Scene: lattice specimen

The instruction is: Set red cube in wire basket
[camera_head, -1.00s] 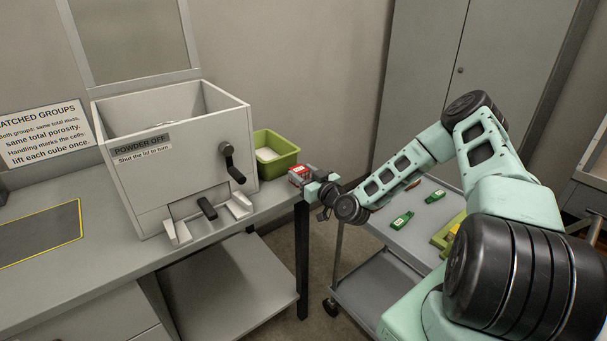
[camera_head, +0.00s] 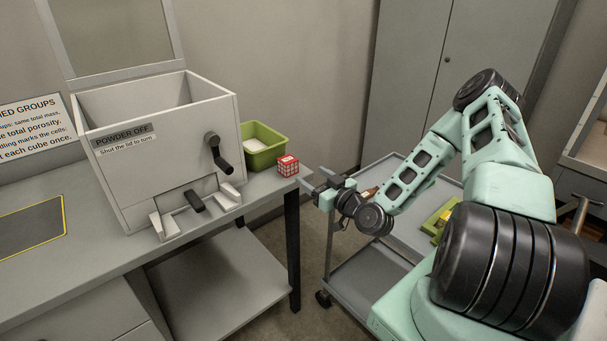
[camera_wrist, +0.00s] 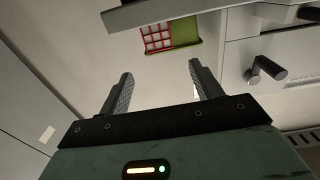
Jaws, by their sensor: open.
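The red cube (camera_head: 288,166), a lattice block with a pale label on top, sits upright at the right end of the grey bench (camera_head: 262,190), in front of the green tub. In the wrist view the red cube (camera_wrist: 158,39) shows its grid face beyond the fingertips. My gripper (camera_head: 305,180) is open and empty just right of the cube, apart from it, past the bench end. Its two fingers (camera_wrist: 160,75) are spread in the wrist view with nothing between them. I cannot make out a wire basket in any view.
A white open-topped box (camera_head: 165,150) marked "POWDER OFF" stands left of the cube, with a black crank (camera_head: 216,152) on its front. The green tub (camera_head: 264,144) holds something white. A grey cart (camera_head: 398,222) stands below my arm, with a gap between it and the bench.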

